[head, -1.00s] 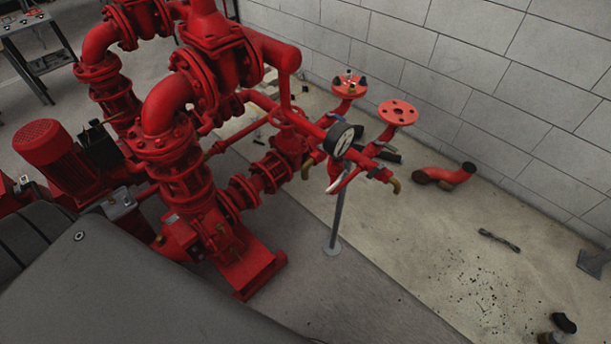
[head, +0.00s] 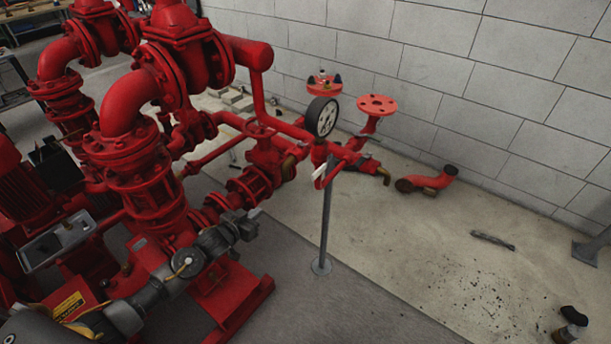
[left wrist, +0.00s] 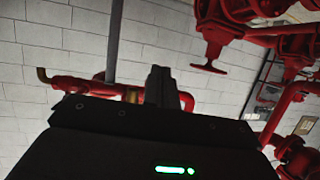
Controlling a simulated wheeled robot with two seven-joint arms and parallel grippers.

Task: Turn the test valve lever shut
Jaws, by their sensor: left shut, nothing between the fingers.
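The test valve lever (head: 320,172), red with a pale part, sits under the round pressure gauge (head: 322,116) on the red test pipe, near the top of a grey post. My left gripper (head: 253,214) is at the end of my grey arm, in front of the pump, to the left of the lever and lower in the picture, apart from it. Its dark fingers (left wrist: 168,88) also show in the left wrist view, closed together and empty. There they cover part of a red pipe, and I cannot make out the lever. My right gripper is not in view.
The grey post (head: 326,220) stands on a floor foot in front of the pipes. Red flanged pump pipes (head: 140,180) crowd the left. A loose red elbow pipe (head: 430,181) and a dark tool (head: 492,241) lie on the floor. The right-hand floor is mostly clear.

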